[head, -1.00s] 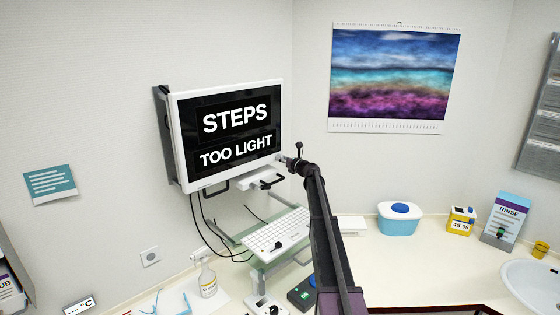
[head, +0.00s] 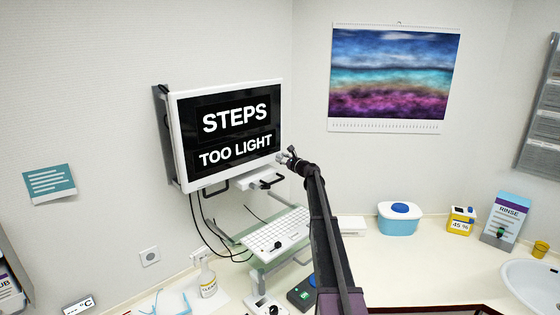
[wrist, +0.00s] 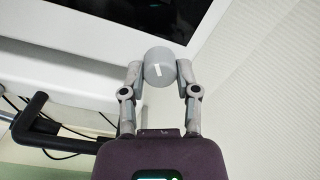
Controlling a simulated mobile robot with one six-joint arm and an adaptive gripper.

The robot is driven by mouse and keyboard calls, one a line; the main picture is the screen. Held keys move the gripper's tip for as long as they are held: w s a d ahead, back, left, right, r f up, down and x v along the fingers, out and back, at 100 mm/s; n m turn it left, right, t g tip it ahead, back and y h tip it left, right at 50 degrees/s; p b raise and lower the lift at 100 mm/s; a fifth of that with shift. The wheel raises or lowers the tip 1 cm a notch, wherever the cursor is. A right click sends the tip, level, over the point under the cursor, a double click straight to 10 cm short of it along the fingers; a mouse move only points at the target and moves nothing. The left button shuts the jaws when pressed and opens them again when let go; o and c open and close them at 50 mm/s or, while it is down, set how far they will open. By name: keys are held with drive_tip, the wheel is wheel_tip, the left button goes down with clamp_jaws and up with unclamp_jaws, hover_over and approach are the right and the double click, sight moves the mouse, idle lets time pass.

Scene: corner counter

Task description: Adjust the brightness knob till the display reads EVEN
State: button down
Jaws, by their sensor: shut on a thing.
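The display (head: 228,130) is a white-framed monitor on the wall. Its black screen reads STEPS above TOO LIGHT. In the wrist view, the brightness knob (wrist: 159,62) is a grey cylinder with a white mark, at the corner of the monitor's white frame (wrist: 95,62). My gripper (wrist: 159,74) is shut on the knob, one finger on each side. In the head view my gripper (head: 283,157) is at the monitor's lower right corner, and the knob is too small there to make out clearly.
Below the monitor are a bracket with a black handle (head: 267,182), hanging cables and a white keyboard (head: 275,232). A spray bottle (head: 207,279) stands on the counter. A blue-lidded box (head: 398,220) stands to the right of my arm.

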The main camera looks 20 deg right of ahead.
drive_tip(key=shift+a+n, duration=0.1)
drive_tip(key=shift+n, duration=0.8)
drive_tip(key=shift+c, duration=1.7)
unclamp_jaws()
drive_tip(key=shift+s, duration=0.2)
drive_tip(key=v, duration=0.7)
drive_tip(key=shift+d, duration=0.3)
drive_tip(key=shift+r, duration=0.1)
